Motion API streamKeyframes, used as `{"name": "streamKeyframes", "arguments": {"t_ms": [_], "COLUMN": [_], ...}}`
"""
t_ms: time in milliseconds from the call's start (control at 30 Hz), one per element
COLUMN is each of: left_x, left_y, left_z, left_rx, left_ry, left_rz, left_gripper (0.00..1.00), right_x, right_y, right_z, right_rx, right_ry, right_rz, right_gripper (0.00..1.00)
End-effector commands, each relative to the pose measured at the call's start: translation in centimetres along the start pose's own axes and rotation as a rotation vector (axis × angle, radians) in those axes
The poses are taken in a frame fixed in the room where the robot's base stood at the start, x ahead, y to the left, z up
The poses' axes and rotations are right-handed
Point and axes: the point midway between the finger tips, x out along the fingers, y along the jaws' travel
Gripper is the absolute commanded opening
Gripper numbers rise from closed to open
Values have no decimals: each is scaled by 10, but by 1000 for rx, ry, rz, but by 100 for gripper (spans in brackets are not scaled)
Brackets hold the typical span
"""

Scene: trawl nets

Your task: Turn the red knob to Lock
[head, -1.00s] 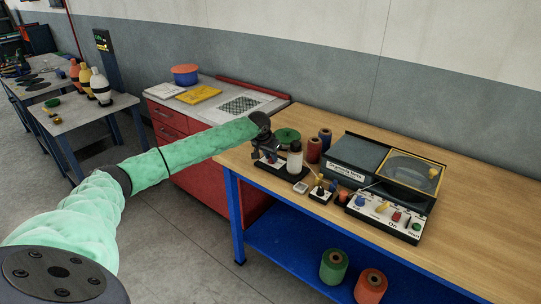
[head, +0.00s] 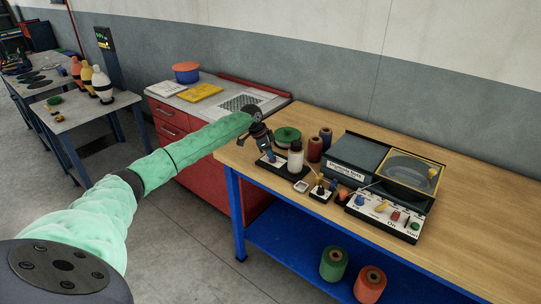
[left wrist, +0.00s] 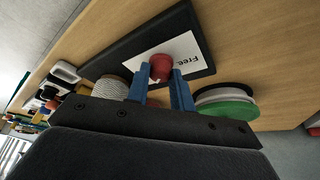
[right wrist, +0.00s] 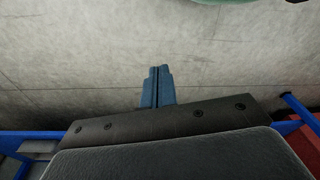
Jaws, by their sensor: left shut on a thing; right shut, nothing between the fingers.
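The red knob (left wrist: 161,68) stands on a white label plate (left wrist: 180,62) that reads "Free" on a dark base (left wrist: 112,60) in the left wrist view. My left gripper (left wrist: 162,80) has its blue fingers on either side of the knob and is shut on it. In the head view my left gripper (head: 268,150) points down at the base at the bench's left end; the knob is largely hidden there. Where the knob's pointer stands cannot be told. My right gripper (right wrist: 158,72) is shut and empty over the grey floor, seen only in the right wrist view.

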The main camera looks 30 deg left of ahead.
Motion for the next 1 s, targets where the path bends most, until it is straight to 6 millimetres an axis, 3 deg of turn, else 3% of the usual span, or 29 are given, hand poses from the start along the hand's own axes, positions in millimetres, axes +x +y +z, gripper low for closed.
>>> {"name": "streamKeyframes", "arguments": {"t_ms": [367,833,867,933,1000], "left_x": [-2,-2,-2,-2,-2], "left_y": [-2,-3,-3,-3,-2], "left_z": [-1,-1,-1,0,0], "left_rx": [118,130,130,130,130], "left_ry": [2,1,1,1,1], "left_rz": [46,50,50,51,51], "left_gripper": [0,0,27,41,45], "right_x": [-14,-12,-13,-13,-13], "right_y": [-2,-5,-5,-5,-4], "right_z": [-8,6,6,3,0], "right_rx": [2,4,4,4,4], "right_ry": [4,-15,-14,-11,-7], "right_rz": [-3,-7,-7,-7,-6], "right_gripper": [0,0,0,0,0]}}
